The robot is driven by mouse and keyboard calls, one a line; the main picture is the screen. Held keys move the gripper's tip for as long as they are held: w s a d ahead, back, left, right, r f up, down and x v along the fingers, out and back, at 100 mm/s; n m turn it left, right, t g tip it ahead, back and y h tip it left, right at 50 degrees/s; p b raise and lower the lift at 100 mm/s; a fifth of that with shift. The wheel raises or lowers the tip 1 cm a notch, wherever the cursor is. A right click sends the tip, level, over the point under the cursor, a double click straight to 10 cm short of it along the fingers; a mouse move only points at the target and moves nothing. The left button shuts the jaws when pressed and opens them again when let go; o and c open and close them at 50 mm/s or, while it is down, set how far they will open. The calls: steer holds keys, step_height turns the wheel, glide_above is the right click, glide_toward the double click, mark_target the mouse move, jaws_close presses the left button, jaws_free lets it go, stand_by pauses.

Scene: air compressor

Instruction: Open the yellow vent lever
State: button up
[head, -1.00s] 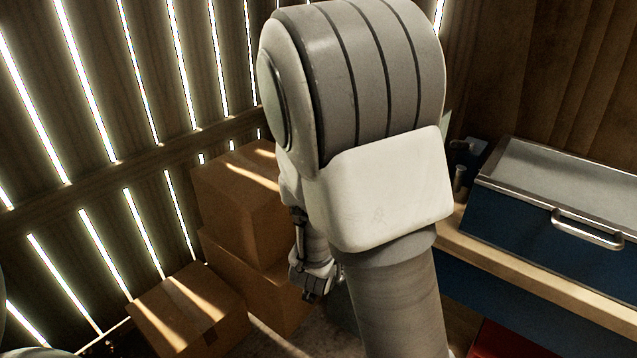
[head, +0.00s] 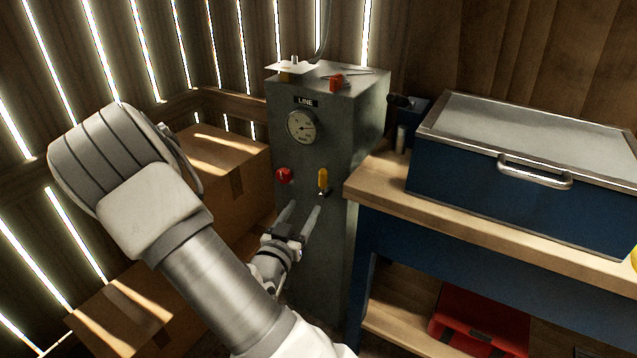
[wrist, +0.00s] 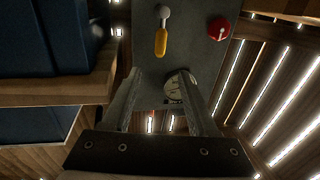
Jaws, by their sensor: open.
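The yellow vent lever (head: 323,178) is on the front of a grey compressor cabinet (head: 340,130), right of a red knob (head: 284,174) and below a round gauge (head: 301,126). Its yellow handle stands upright above a small metal pivot. My gripper (head: 304,207) is open and empty, fingers pointing up at the cabinet front, just below and left of the lever. In the wrist view, which is turned over, the lever (wrist: 161,40) shows beyond the spread fingers (wrist: 160,75), apart from them. The red knob (wrist: 218,28) is to its right there.
A wooden workbench (head: 450,215) with a blue toolbox (head: 520,185) on top stands close at right. A red case (head: 480,320) sits on its lower shelf. Cardboard boxes (head: 225,165) stand at left. A sheet and small items lie on the cabinet top.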

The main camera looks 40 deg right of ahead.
mark_target(322, 178)
steer(key=b+x, duration=0.2)
steer(key=x, duration=1.1)
jaws_close()
stand_by(1.0)
